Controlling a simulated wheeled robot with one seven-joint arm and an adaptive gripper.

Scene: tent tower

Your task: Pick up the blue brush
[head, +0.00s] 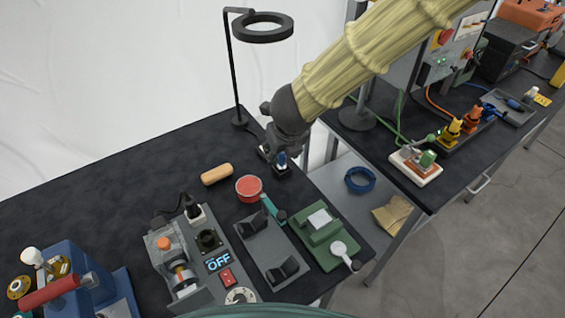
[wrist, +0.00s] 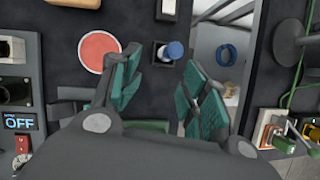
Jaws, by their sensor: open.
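The blue brush shows as a rounded blue end (wrist: 174,50) with a pale part beside it, in a small dark holder (wrist: 158,55) on the black bench. In the head view, a blue patch that appears to be the brush (head: 282,158) shows just below the end of my arm. My gripper (wrist: 162,66) is open with its teal fingers spread and nothing between them. In the wrist view, the brush appears just beyond the gap between the fingertips. The lower part of the brush is hidden in the holder.
A red round tin (head: 248,184) and a wooden cylinder (head: 216,174) lie left of the brush. A black ring lamp (head: 237,70) stands behind. A blue ring (head: 360,180) lies on a lower shelf to the right.

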